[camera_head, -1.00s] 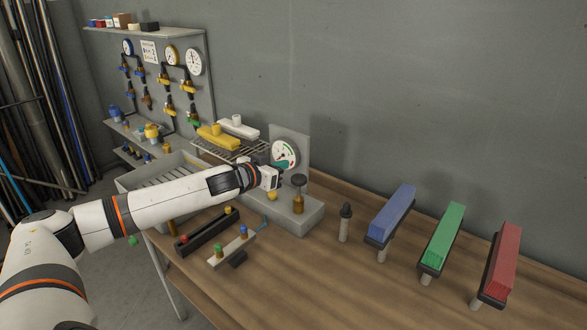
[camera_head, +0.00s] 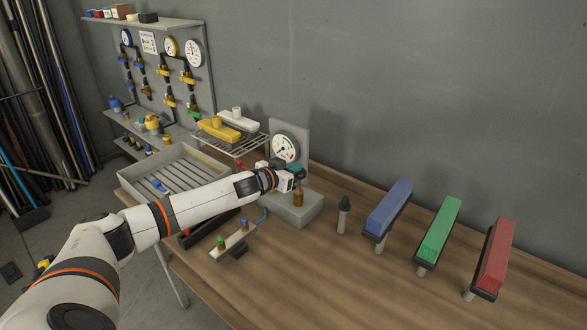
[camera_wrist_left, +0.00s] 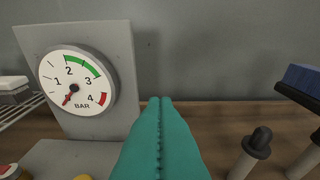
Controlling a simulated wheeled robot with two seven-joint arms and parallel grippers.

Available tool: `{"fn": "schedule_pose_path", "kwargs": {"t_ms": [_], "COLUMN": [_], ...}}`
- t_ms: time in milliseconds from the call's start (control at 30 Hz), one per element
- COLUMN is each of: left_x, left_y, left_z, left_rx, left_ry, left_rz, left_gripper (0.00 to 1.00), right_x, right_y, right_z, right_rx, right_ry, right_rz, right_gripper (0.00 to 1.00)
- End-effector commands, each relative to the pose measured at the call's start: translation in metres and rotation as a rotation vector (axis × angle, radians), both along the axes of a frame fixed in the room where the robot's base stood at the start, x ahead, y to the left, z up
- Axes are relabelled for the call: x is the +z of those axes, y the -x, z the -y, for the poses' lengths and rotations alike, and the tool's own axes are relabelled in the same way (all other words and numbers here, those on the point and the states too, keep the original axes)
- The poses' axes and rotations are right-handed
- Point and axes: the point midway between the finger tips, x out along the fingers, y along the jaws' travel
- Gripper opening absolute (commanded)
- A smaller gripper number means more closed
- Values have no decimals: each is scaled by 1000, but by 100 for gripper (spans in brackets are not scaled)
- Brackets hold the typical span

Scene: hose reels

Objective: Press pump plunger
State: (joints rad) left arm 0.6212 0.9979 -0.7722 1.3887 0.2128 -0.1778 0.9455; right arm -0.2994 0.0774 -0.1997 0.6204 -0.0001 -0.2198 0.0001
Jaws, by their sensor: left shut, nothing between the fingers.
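The pump is a grey block (camera_head: 293,211) with a brass plunger body (camera_head: 298,198) on top. A round pressure gauge (camera_head: 285,147) stands behind it on a grey upright plate; it also shows in the left wrist view (camera_wrist_left: 76,82), with its red needle at the low end of the scale. My left gripper (camera_head: 296,170) is over the plunger and hides its black knob. Its teal fingers (camera_wrist_left: 160,135) are shut and empty. I cannot tell whether they touch the knob, and the wrist view does not show it. My right gripper is not in view.
A grey tray (camera_head: 150,168) and a small bar with coloured knobs (camera_head: 232,237) lie near my left arm. A black-topped post (camera_head: 343,214) and blue (camera_head: 390,206), green (camera_head: 440,228) and red (camera_head: 495,255) blocks on stands are to the right. The front bench is clear.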

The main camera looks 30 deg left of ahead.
Motion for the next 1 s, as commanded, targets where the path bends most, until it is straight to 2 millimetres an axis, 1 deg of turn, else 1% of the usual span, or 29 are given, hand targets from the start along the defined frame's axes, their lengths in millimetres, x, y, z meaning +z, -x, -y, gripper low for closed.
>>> {"fn": "schedule_pose_path", "kwargs": {"t_ms": [67,167,333,400,433,800,867,1000], "left_x": [0,-8,-39,-47,-49,-47,-44,-29], "left_y": [0,0,0,0,0,1,1,0], "left_z": [0,0,0,0,0,0,0,1], "left_rx": [0,0,0,1,0,0,0,0], "left_ry": [0,0,1,2,1,0,0,0], "left_rz": [0,-1,-3,-2,-2,-5,-5,-4], "left_gripper": [0,0,0,0,0,0,0,0], "right_x": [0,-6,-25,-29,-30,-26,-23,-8], "right_y": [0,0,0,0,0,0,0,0], "right_z": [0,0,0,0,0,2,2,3], "right_rx": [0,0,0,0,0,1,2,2], "right_ry": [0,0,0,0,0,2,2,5], "right_rz": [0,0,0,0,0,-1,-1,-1], "right_gripper": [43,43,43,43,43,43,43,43]}}
